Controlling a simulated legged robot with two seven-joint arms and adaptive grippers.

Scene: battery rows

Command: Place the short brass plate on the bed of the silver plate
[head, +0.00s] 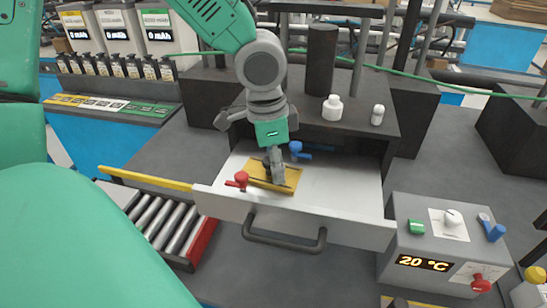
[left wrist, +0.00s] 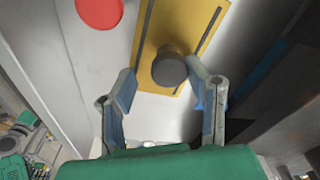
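The short brass plate (head: 288,179) lies in the open drawer, on its pale floor. It has a dark round knob and dark slots, clear in the left wrist view (left wrist: 205,14). I cannot make out a separate silver plate; the silver-white drawer floor (head: 345,185) surrounds the brass plate. My left gripper (head: 275,170) points down over the brass plate. In the left wrist view it is open (left wrist: 163,78), its fingers to either side of the knob (left wrist: 170,69); the right finger is closer to it. Contact cannot be told. My right gripper is not in view.
A red-handled clamp (head: 238,180) and a blue one (head: 298,150) flank the brass plate. The drawer's front wall (head: 350,230) has a dark handle. White bottles (head: 332,107) stand on the cabinet above. A control box (head: 440,245) reading 20 °C stands right; rollers (head: 165,225) lie left.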

